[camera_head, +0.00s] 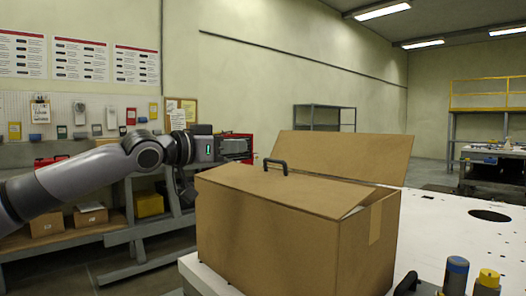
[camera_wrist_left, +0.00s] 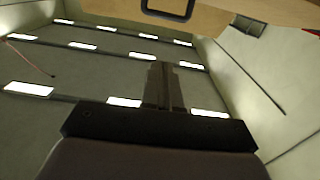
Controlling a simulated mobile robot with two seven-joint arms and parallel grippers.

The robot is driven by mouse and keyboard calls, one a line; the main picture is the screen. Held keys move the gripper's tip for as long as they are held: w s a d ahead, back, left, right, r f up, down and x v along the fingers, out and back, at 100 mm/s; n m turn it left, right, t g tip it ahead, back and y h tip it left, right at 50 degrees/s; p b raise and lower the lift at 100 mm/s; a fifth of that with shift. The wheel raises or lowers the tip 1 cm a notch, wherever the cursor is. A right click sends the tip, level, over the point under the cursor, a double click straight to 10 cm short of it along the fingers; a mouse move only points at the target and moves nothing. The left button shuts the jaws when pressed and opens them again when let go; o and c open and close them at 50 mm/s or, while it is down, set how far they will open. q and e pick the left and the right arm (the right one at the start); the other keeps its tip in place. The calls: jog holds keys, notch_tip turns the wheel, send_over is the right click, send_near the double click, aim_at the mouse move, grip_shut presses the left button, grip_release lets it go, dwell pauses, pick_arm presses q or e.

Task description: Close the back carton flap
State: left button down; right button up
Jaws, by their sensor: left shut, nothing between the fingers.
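The brown carton (camera_head: 265,235) stands on the white table. Its back flap (camera_head: 345,152) stands up, leaning back. The front flap (camera_head: 290,190) lies over the top, sloping slightly, with a gap at its right end. A black handle (camera_head: 275,164) shows at the front flap's far edge. In the left wrist view the gripper (camera_wrist_left: 164,82) is shut and empty. Cardboard (camera_wrist_left: 225,18) with a dark handle (camera_wrist_left: 168,8) crosses the top there. My right gripper is not in view.
The white table (camera_head: 445,225) has a round dark hole (camera_head: 490,215) and free room right of the carton. Blue-topped (camera_head: 456,275) and yellow-topped (camera_head: 488,282) cylinders stand at the front right. A shelf bench (camera_head: 150,212) with boxes stands behind my left arm.

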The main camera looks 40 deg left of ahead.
pick_arm(q)
jog(key=p, duration=0.6)
send_over(263, 179)
jog(key=s, duration=0.3)
jog(key=shift+w+a+r, duration=0.1)
jog(key=shift+a+r, duration=0.05)
jog(key=shift+a, duration=0.15)
jog(key=shift+w+d+f+p, duration=0.15)
jog(key=shift+w+f+p, duration=0.25)
jog(key=shift+w+f, duration=1.2)
jog(key=shift+s+f, duration=0.1)
